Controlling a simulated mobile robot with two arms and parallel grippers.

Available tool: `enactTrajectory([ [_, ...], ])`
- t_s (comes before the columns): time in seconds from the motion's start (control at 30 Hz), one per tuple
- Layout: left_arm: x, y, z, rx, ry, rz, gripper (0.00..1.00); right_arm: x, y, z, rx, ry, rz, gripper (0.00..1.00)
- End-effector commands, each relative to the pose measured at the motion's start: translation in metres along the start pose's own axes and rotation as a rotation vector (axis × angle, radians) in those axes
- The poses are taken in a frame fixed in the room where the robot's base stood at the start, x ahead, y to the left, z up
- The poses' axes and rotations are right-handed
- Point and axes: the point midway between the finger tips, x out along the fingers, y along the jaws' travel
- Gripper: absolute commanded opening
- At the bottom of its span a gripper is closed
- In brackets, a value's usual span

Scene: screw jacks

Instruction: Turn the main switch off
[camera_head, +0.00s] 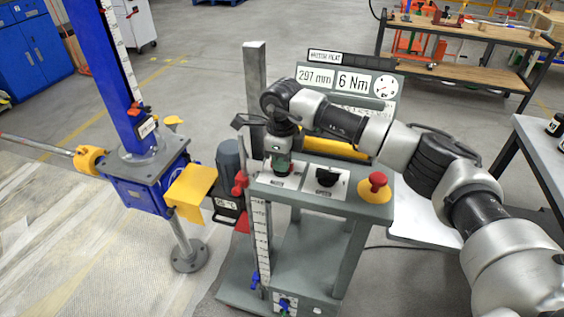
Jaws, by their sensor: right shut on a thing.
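A grey control console (355,207) stands in the middle. Its sloped top carries a black rotary knob (327,177) on a white plate and a red mushroom button (375,184) on a yellow base. My right arm reaches in from the right, across the console. My right gripper (281,163) points down at the left white plate (284,181) and is shut on a control there. That control is mostly hidden by the gripper, with a little green showing. I cannot read which control is labelled as the main switch. My left gripper is out of view.
A display board (350,82) reading 297 mm and 6 Nm stands behind my arm. A blue screw jack (148,185) with a yellow guard (190,188) is at left. A workbench (465,70) is at back right, a grey table at far right.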

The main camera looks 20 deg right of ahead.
Motion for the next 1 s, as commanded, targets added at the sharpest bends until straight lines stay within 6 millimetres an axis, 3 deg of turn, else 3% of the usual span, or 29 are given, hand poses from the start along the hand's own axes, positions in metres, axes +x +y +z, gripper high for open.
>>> enactTrajectory([
  [0.6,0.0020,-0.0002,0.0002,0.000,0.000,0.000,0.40,-0.0018,-0.0012,-0.0003,0.049,-0.001,-0.003,0.00],
  [0.63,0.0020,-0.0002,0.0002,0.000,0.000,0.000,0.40,-0.0018,-0.0012,-0.0003,0.049,-0.001,-0.003,0.16],
  [0.8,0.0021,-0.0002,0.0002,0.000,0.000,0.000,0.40,-0.0014,-0.0009,-0.0001,0.047,-0.001,-0.002,0.40],
  [1.0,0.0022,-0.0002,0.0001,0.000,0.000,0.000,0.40,-0.0007,-0.0004,0.0000,0.045,-0.001,-0.001,0.40],
])
